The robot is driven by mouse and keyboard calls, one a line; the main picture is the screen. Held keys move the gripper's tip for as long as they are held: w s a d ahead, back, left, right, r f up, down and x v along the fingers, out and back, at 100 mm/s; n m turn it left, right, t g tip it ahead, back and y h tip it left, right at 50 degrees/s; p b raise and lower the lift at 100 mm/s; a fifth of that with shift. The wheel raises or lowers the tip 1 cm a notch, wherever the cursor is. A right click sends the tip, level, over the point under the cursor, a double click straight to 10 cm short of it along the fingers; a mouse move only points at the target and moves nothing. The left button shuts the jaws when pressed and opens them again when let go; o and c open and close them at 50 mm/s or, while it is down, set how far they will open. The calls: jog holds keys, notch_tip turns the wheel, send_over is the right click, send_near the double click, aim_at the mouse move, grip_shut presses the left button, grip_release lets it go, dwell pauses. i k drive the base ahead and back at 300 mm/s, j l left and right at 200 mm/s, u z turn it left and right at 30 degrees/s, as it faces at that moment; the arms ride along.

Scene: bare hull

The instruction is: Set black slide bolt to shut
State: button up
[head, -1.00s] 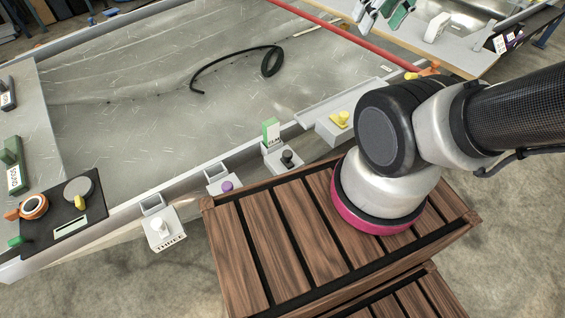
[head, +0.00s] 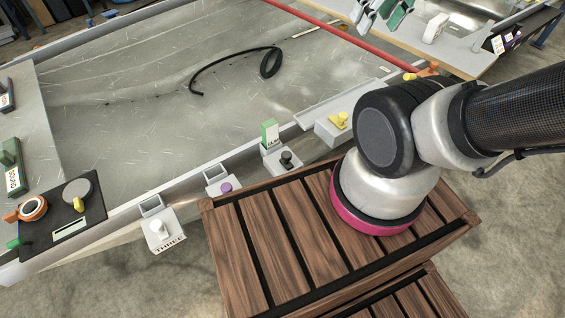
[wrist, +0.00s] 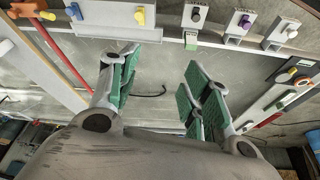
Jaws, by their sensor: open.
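The black slide bolt (head: 287,158) is a dark knob on a light grey block at the bench's near edge, beside a small upright green tag (head: 270,132). It also shows at the top of the wrist view (wrist: 195,15). I cannot tell from its knob how far it is slid. My gripper (head: 383,18) shows partly at the top of the head view, well away from the bolt. In the wrist view my gripper (wrist: 160,88) has its green-padded fingers wide apart with nothing between them.
Similar blocks along the same edge carry a yellow knob (head: 340,119), a purple knob (head: 226,188) and a white knob (head: 159,226). A wooden slatted crate (head: 240,250) stands close in front. A black cable (head: 232,62) lies on the metal surface. A red bar (head: 345,36) crosses behind.

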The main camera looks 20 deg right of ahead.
aim_at(286, 155)
jog(key=k+j+z, duration=0.6)
jog(key=k+j, duration=0.1)
jog(key=j, duration=0.05)
